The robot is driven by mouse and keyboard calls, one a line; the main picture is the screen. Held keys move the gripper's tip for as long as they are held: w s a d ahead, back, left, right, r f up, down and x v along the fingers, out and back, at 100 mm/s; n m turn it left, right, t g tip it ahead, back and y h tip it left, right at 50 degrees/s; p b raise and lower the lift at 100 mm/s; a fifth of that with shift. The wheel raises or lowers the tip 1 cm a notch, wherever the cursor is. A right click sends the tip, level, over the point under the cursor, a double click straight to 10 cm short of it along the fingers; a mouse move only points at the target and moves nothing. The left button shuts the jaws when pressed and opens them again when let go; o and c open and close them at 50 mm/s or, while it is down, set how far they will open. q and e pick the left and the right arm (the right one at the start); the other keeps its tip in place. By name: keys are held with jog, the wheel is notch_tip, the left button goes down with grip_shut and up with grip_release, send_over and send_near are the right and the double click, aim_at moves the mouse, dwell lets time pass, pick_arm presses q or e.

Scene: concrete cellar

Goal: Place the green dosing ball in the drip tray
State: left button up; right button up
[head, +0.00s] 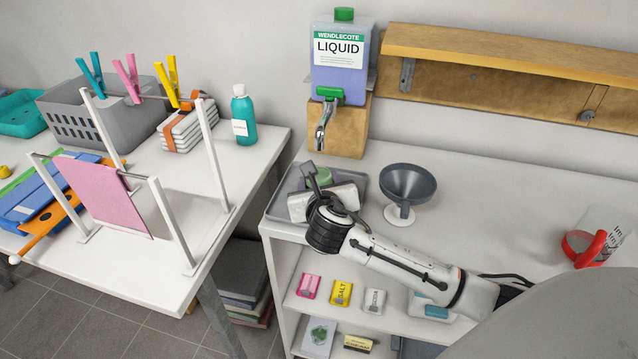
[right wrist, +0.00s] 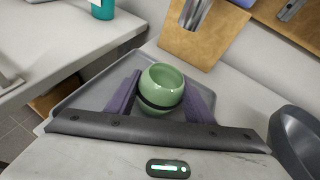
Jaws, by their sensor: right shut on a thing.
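The green dosing ball (head: 320,178) is a pale green, open-topped cup with a dark band, seen well in the right wrist view (right wrist: 161,82). My right gripper (head: 321,190) is shut on it, with one purple-grey finger on each side. The drip tray (head: 358,178) is a shallow grey tray at the left end of the white counter; it also shows in the right wrist view (right wrist: 95,97). The ball is over or within the tray; I cannot tell if it touches the bottom. My gripper hides part of the tray. My left gripper is not in view.
The liquid dispenser (head: 340,65) stands behind the tray on a wooden block (head: 350,125), its metal tap (head: 324,125) near the ball. A dark grey funnel (head: 408,185) stands right of the tray. A red-handled jug (head: 590,245) is farther right. The counter between them is clear.

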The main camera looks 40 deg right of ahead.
jog(key=shift+f, duration=0.25)
jog(key=o, duration=1)
jog(key=shift+s+a+r, duration=0.15)
jog(key=shift+s+r, duration=0.05)
jog(key=p+v, duration=0.1)
jog(key=v, duration=1)
jog(key=shift+s, duration=0.25)
